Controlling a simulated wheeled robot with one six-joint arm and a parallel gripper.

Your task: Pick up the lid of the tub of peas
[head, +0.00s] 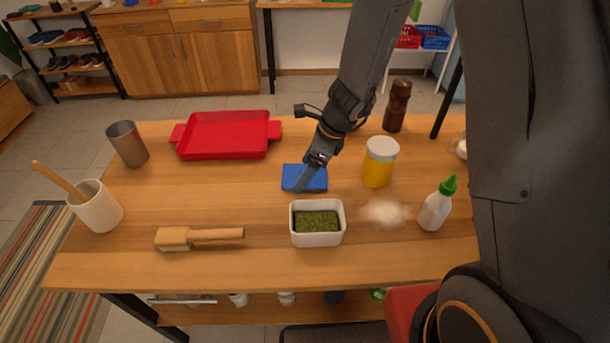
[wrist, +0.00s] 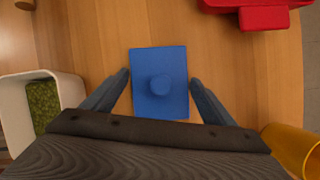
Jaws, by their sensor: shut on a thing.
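The tub of peas (head: 317,239) is a white open container with green contents, near the front middle of the table in the head view. Its white wall also shows at the left of the wrist view (wrist: 12,115). The lid (head: 293,172) is a flat blue rectangle behind the tub, apart from it. In the wrist view the lid (wrist: 158,60) shows a round knob on top. I cannot tell whether the lid touches the table.
A yellow jar with a white cap (head: 379,165) stands right of the lid. A red tray (head: 225,136) lies behind left. A brush (head: 195,237), a cup with a wooden handle (head: 98,208), a green-capped bottle (head: 435,208) and spilled white powder (head: 387,212) are on the table.

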